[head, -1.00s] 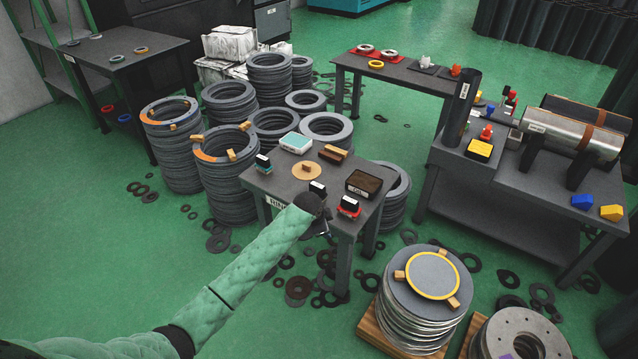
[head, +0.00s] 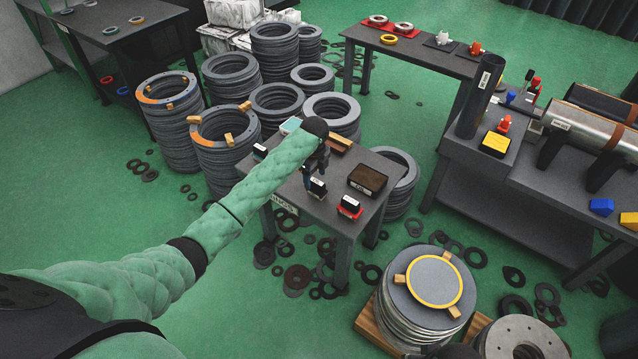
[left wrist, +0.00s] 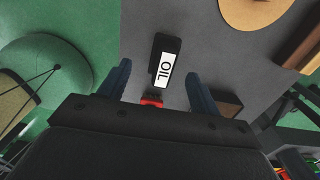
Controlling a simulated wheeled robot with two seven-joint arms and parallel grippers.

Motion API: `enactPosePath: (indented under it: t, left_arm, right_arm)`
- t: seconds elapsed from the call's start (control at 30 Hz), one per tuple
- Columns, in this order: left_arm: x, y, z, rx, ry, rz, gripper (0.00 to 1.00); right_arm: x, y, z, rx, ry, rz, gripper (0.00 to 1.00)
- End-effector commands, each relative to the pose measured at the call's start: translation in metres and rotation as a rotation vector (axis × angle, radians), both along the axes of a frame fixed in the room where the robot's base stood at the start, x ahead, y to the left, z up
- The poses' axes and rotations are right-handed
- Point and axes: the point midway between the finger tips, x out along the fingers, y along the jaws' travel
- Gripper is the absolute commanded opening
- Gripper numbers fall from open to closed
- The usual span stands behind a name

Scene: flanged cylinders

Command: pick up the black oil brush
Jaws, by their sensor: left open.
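My left gripper (head: 308,178) is over the table beside the brush, partly hidden by my own arm in the head view. The gripper is open and holds nothing. My right gripper is not clearly visible.
A red-based black block (head: 349,207) stands right beside the brush. Stacks of grey rings (head: 275,108) crowd the table's far side. A disc stack (head: 425,290) stands at front right.

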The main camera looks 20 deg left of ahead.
Motion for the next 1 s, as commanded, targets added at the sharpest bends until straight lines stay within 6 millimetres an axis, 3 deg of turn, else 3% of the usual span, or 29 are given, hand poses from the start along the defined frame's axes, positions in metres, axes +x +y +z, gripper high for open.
enactPosePath:
  t: [0.4, 0.6, 0.93, 1.0]
  left_arm:
    - [0.003, -0.004, -0.04, -0.001, 0.001, 0.003, 0.64]
    - [0.005, -0.005, -0.066, 0.0, 0.0, 0.003, 0.64]
    - [0.005, -0.005, -0.073, 0.0, -0.002, 0.003, 0.64]
    - [0.005, -0.005, -0.073, 0.0, -0.002, 0.003, 0.54]
  right_arm:
    - [-0.005, -0.01, 0.015, -0.023, 0.031, -0.012, 0.36]
    - [0.001, -0.01, -0.007, -0.03, 0.038, -0.013, 0.36]
    - [0.005, -0.009, -0.013, -0.029, 0.032, -0.014, 0.36]
    - [0.005, -0.009, -0.013, -0.029, 0.032, -0.014, 0.36]
